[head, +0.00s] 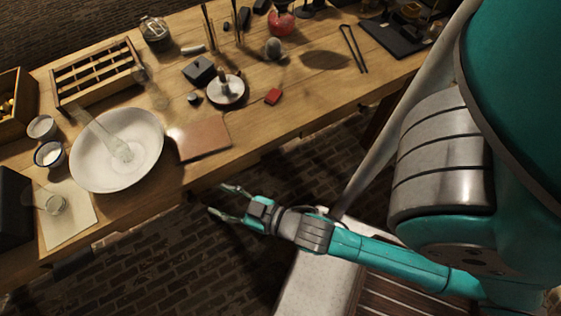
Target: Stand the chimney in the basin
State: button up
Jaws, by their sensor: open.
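The chimney (104,136), a clear glass tube, is in the white basin (88,178) on the left part of the workbench. Its wider lower end shows near the middle of the basin, and its upper end points to the upper left, across the basin's rim. I cannot tell from this single view whether it stands upright or leans. My gripper (221,202) is open and empty, off the bench's front edge, to the right of and below the basin. It is apart from both the chimney and the basin.
A brown flat board (200,138) lies right of the basin. Two small cups (50,155) and a glass jar (56,204) on a pale sheet (70,226) are to its left. A wooden rack (98,72) stands behind. A white dish (226,99) and red block (273,96) sit farther right.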

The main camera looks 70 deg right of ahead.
jog(key=s+d+r+g, duration=0.1)
jog(key=s+r, duration=0.2)
jog(key=s, duration=1.5)
jog(key=shift+s+m, duration=0.2)
jog(key=shift+m, duration=0.2)
jog(key=shift+d, duration=0.1)
